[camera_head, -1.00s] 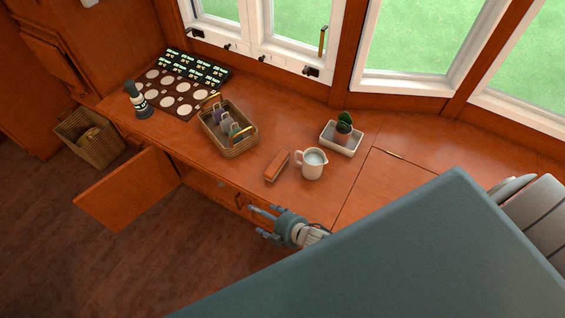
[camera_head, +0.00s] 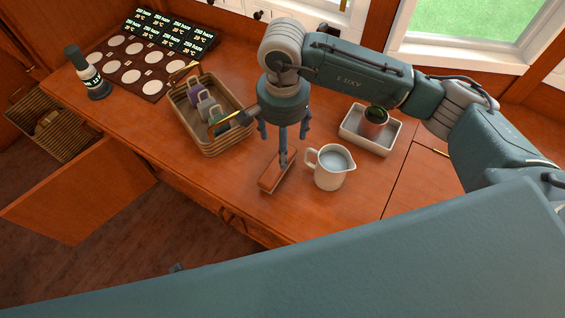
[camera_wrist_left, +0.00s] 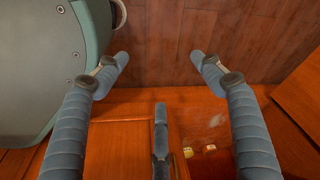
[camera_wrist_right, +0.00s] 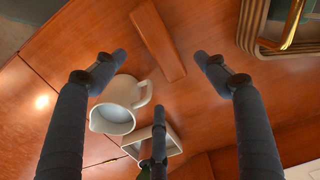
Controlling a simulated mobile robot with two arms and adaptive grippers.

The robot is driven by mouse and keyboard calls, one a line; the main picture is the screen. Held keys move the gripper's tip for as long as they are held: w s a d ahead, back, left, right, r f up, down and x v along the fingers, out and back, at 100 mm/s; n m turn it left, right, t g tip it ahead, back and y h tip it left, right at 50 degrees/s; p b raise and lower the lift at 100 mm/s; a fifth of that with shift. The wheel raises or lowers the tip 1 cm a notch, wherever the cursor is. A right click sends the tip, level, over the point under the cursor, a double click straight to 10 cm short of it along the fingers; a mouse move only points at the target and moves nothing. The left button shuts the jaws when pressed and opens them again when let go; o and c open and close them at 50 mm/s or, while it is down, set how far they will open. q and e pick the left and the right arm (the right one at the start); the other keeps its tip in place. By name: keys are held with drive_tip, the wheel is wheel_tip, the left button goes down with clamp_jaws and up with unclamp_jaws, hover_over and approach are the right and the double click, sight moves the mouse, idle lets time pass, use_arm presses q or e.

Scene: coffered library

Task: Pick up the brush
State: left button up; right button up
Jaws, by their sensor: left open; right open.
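The brush (camera_head: 278,172) is a reddish-brown oblong block lying on the wooden desk, between the wicker basket and the milk jug. My right gripper (camera_head: 284,140) points down above it, fingers spread and empty, one finger overlapping the brush in the head view. In the right wrist view, the brush (camera_wrist_right: 158,40) lies ahead of and between the open fingertips (camera_wrist_right: 160,62); no contact can be made out. My left gripper (camera_wrist_left: 160,60) is open and empty over the desk's front edge and the floor. It is mostly hidden in the head view.
The milk jug (camera_head: 331,167) stands close right of the brush. A potted cactus sits in a white tray (camera_head: 352,139) behind it. The wicker basket (camera_head: 222,147) with tagged items stands left. A cabinet door (camera_head: 75,200) hangs open.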

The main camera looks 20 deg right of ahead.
hover_over(278, 168)
drive_tip(key=w+d, duration=0.1)
drive_tip(key=d, duration=0.1)
drive_tip(key=f, duration=0.4)
drive_tip(key=shift+a+f, duration=0.25)
drive_tip(key=shift+f, duration=0.1)
drive_tip(key=f, duration=0.5)
drive_tip(key=shift+s+a, duration=0.3)
drive_tip(key=shift+f, duration=0.15)
use_arm(q)
drive_tip(key=shift+w+r, duration=0.25)
drive_tip(key=shift+r, duration=0.35)
drive_tip(key=shift+w+r, duration=0.25)
drive_tip(key=shift+r, duration=0.3)
use_arm(e)
drive_tip(key=c, duration=1.4)
